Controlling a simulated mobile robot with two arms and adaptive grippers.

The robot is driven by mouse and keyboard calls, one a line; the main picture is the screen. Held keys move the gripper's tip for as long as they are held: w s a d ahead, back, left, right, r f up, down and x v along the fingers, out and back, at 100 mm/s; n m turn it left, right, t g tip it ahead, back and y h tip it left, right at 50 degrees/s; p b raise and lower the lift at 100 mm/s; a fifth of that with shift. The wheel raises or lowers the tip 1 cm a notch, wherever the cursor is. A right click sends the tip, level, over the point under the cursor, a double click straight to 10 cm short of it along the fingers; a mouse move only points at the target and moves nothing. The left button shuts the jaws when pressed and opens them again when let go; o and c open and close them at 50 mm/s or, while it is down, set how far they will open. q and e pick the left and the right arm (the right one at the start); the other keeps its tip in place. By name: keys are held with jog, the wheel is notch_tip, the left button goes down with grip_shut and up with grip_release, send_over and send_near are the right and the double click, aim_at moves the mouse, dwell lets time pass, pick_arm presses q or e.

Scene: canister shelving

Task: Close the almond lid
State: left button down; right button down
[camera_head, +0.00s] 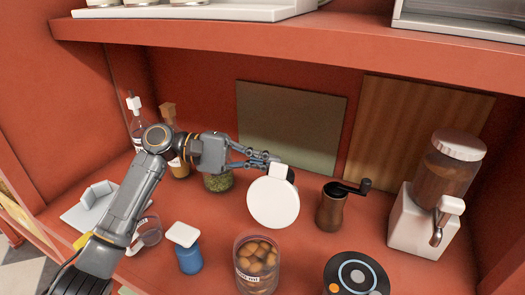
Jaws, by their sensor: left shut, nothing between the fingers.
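The almond jar (257,283) is a clear round canister with brown nuts in it, at the bottom middle of the head view. Its round white lid (273,204) stands raised, nearly upright, behind the open mouth. A small white and black tab shows at the lid's top edge. My left gripper (272,160) reaches in from the left and is shut and empty. Its fingertips are at the top of the lid, by the tab; I cannot tell whether they touch it. My right gripper is not in view.
A brown grinder (331,209) with a black crank stands right of the lid, and a dispenser (407,222) farther right. A blue jar (189,258) is left of the almonds. A green-filled jar (218,182) sits under my gripper. An upper shelf (220,32) hangs above.

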pick_arm(q)
jog(key=shift+s+a+r, duration=0.2)
jog(key=shift+s, duration=0.25)
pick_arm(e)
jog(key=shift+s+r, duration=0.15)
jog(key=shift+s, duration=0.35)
pick_arm(q)
jog(key=shift+s+a, duration=0.1)
